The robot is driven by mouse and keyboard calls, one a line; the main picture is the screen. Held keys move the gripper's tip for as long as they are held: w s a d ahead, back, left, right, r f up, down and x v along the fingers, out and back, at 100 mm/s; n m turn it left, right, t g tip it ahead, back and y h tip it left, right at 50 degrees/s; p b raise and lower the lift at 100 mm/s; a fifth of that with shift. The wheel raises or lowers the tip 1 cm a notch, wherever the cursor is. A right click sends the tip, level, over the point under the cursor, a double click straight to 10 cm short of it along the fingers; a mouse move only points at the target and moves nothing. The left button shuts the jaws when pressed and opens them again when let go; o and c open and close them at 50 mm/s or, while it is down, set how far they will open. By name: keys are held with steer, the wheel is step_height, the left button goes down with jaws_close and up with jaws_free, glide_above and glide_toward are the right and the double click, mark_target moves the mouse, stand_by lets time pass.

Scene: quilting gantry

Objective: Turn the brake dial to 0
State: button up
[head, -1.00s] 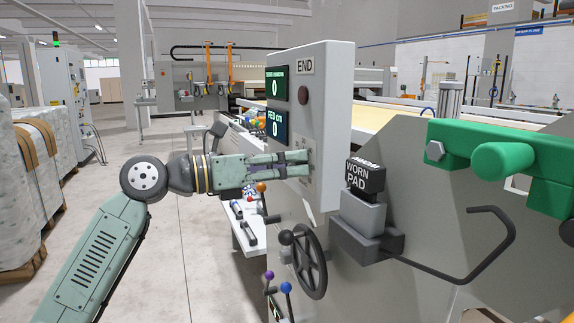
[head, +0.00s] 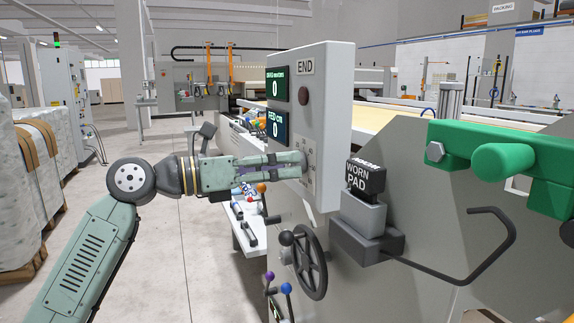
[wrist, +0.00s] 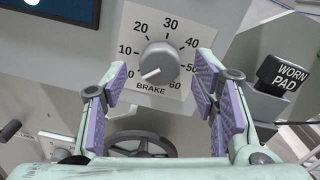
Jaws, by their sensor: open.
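The brake dial (wrist: 160,62) is a round grey knob on a white scale plate marked 0 to 60, with "BRAKE" beneath. Its white pointer line faces lower left, close to the 0 mark (wrist: 130,73). My gripper (wrist: 161,82) is open, with purple-padded fingers to the left and right of the dial and a visible gap on each side. In the head view my gripper (head: 304,160) reaches the face of the grey control panel (head: 327,120) from the left. The dial is mostly hidden by the fingers there.
A "WORN PAD" block (head: 366,178) stands right of the panel. A black handwheel (head: 311,262) and coloured-knob levers (head: 286,288) sit below. A green handle (head: 500,160) is at the right. The aisle floor at left is free.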

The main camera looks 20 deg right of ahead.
steer(key=a, duration=1)
steer(key=shift+s, duration=0.15)
steer(key=shift+a, duration=0.1)
